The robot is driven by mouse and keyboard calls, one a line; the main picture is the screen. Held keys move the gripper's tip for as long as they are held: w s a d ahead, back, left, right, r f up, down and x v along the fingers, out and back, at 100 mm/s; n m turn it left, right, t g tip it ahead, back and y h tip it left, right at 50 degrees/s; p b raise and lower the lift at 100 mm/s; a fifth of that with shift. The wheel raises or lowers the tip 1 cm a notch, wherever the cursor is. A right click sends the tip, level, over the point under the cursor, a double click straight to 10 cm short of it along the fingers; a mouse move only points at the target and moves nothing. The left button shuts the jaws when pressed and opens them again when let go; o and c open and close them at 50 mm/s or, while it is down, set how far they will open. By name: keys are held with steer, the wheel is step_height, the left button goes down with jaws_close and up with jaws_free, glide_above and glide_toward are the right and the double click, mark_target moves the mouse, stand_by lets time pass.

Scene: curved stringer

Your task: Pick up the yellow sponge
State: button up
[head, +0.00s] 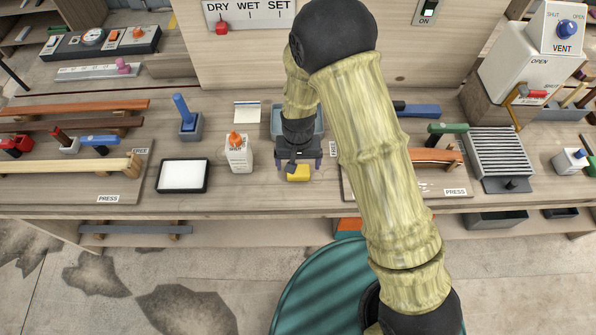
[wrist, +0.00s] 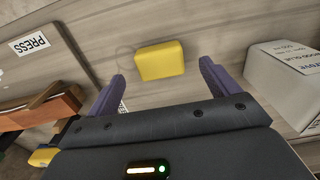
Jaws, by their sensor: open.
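The yellow sponge (head: 299,173) lies on the wooden bench near its front edge, in the middle of the head view. In the wrist view the sponge (wrist: 159,60) is a plain rounded block, fully visible, just beyond the fingertips and between their lines. My gripper (head: 298,163) hangs over the bench right at the sponge and hides part of it in the head view. In the wrist view my gripper (wrist: 161,72) has its two purple fingers wide apart, with nothing between them. The height of the fingers above the bench is hard to tell.
A white glue bottle (head: 238,154) with an orange cap stands left of the sponge; its box-like body (wrist: 283,80) shows in the wrist view. A blue-grey tray (head: 281,118) is behind my gripper. A board with a curved wooden strip (head: 428,156) lies to the right.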

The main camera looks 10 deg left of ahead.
mark_target(298, 170)
steer(key=shift+w+f+p, duration=0.15)
steer(key=shift+f+p, duration=0.7)
steer(key=shift+f, duration=1.6)
steer(key=c, duration=1)
steer(key=shift+r, duration=0.1)
steer(key=shift+c, duration=0.2)
step_height(298, 170, up, 10)
steer(key=shift+f+b, duration=0.1)
steer(key=shift+b, duration=1)
